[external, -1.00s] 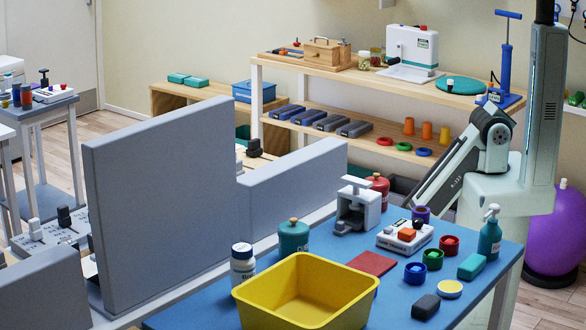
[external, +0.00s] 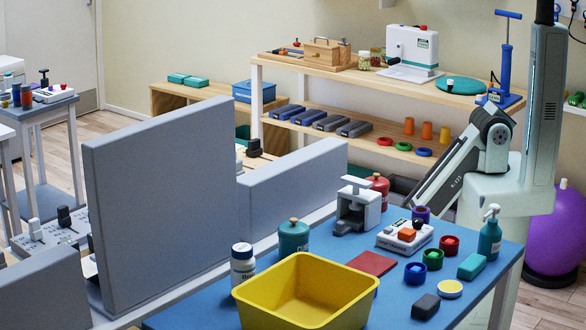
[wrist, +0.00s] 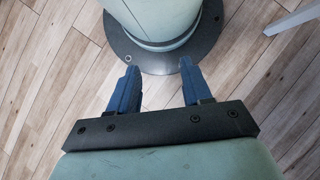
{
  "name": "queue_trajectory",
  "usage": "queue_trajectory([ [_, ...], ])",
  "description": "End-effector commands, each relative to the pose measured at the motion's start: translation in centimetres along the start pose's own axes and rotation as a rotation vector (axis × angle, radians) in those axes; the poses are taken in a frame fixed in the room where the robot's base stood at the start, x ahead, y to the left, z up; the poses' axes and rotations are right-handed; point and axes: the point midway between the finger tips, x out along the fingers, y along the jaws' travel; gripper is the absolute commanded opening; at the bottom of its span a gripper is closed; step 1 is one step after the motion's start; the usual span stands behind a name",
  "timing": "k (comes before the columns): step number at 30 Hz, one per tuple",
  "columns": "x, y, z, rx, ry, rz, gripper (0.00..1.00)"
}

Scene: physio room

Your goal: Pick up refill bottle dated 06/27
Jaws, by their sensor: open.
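No date can be read on any bottle in the external view, so I cannot tell which one is marked 06/27. A white bottle with a dark cap and a label (external: 243,268) stands at the table's left, behind the yellow bin. A teal lidded container (external: 293,237) is beside it. A red bottle (external: 377,188) stands at the back, partly behind a white press. A teal spray bottle (external: 490,238) stands at the right edge. My gripper (wrist: 157,78) is open and empty in the wrist view, over the floor and my base. The external view does not clearly show its fingers.
A yellow bin (external: 270,308) fills the table's front. The white press (external: 350,208), a white device (external: 405,236), coloured rings and small blocks crowd the blue table (external: 200,309). Grey partitions (external: 160,190) stand on the left. A wooden shelf (external: 285,62) stands behind.

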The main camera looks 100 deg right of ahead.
Motion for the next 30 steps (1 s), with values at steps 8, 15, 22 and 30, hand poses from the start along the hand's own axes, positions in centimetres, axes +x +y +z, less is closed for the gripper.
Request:
queue_trajectory([
  [8,0.0,0.0,0.0,0.000,0.000,0.000,0.62],
  [15,0.0,0.0,0.0,0.000,0.000,0.000,0.85],
  [22,0.0,0.0,0.0,0.000,0.000,0.000,0.90],
  [30,-2.0,2.0,-2.8,0.138,0.044,0.005,0.90],
])
